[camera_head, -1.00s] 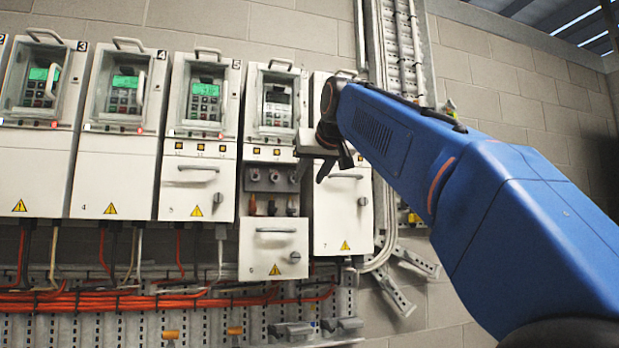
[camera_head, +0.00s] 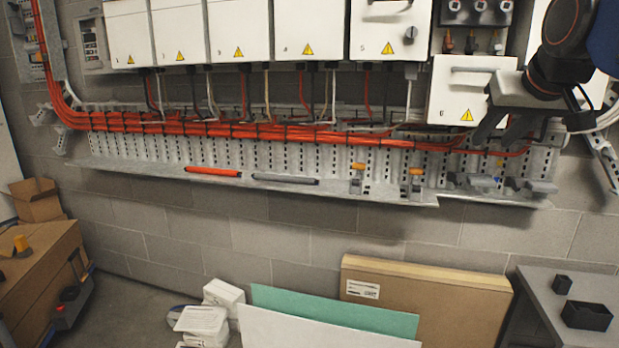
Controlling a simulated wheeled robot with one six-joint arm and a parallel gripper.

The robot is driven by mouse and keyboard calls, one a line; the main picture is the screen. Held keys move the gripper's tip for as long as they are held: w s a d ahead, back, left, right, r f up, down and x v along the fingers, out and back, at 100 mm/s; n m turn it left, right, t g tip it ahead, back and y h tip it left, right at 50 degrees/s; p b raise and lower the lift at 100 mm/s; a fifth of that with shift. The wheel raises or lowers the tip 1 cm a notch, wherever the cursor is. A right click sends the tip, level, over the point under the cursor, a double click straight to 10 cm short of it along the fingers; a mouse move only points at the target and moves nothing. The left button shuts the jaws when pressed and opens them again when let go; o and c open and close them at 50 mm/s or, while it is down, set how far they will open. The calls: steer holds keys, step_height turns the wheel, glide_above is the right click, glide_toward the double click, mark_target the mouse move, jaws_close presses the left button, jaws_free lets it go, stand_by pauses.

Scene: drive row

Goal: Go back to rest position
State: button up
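My gripper (camera_head: 492,137) is at the upper right of the head view, in front of the lower part of the drive row. Its two dark fingers point down and to the left, with a gap between them and nothing held. It overlaps the right side of the white cover of drive 6 (camera_head: 466,82), which hangs lowered below an opened bay. Whether the fingers touch the cover cannot be told. My blue arm enters at the upper right corner.
A metal ledge (camera_head: 130,168) below the drives carries a red tool (camera_head: 213,171) and a grey tool (camera_head: 285,179). Boards and a cardboard box (camera_head: 430,300) lean on the wall.

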steer(key=s+a+f+g, duration=0.1)
steer(key=s+f, duration=0.5)
steer(key=f, duration=0.6)
steer(key=s+a+f+n+g+y, duration=0.1)
steer(key=s+f, duration=0.5)
steer(key=f, duration=0.6)
steer(key=s+a+f+g, duration=0.2)
steer(key=s+a+f, duration=0.2)
steer(key=s+f, duration=0.3)
step_height(320, 180, down, 6)
steer(key=shift+a+r+n+g+y, duration=0.15)
steer(key=shift+a+n+g+y, duration=0.15)
steer(key=shift+a+n, duration=0.1)
